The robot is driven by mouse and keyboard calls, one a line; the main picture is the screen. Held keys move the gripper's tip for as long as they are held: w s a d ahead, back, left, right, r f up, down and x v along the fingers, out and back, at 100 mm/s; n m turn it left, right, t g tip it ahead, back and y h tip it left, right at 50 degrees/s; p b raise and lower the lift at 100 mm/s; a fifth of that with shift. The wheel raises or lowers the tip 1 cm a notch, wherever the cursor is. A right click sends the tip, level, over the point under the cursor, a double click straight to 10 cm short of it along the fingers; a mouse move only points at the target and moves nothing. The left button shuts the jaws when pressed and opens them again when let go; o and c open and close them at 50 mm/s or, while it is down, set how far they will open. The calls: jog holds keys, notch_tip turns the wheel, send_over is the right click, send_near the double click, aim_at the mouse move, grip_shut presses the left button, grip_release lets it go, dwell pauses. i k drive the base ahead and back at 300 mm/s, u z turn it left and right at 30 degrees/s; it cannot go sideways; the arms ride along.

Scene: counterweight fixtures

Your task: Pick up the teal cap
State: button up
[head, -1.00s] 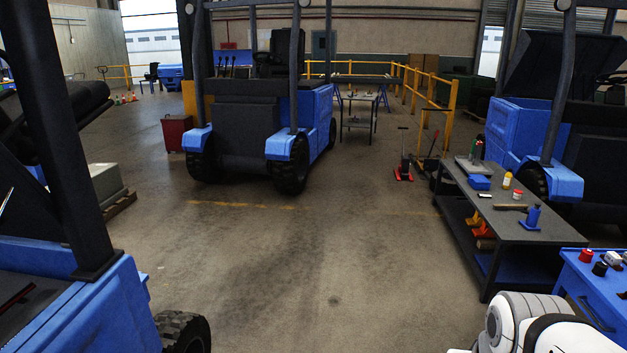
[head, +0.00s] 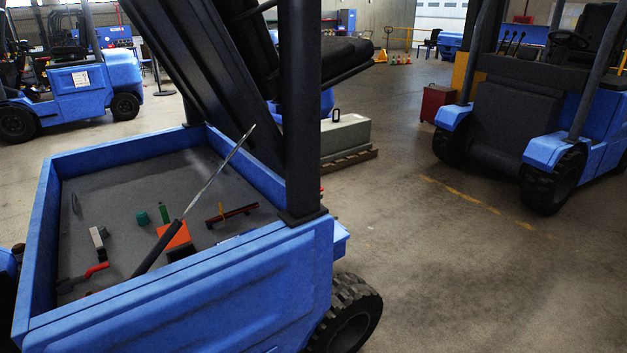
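A small teal cap (head: 142,218) sits on the dark grey floor of the blue-walled tray (head: 188,270) on the near forklift, in the head view. It is near the tray's middle, just left of a small green bottle-shaped item (head: 164,212). It appears to stand apart from the things around it. My gripper is not in view.
A long rod with a black handle (head: 165,248) leans up across the tray. An orange block (head: 175,236), a red-handled tool (head: 88,275), a light block (head: 98,237) and a dark red bar (head: 232,214) lie around the cap. A dark mast post (head: 301,110) rises at the tray's right corner. Open floor lies right.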

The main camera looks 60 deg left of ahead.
aim_at(142, 218)
jog(key=u, duration=3.05)
jog(key=i, duration=1.65)
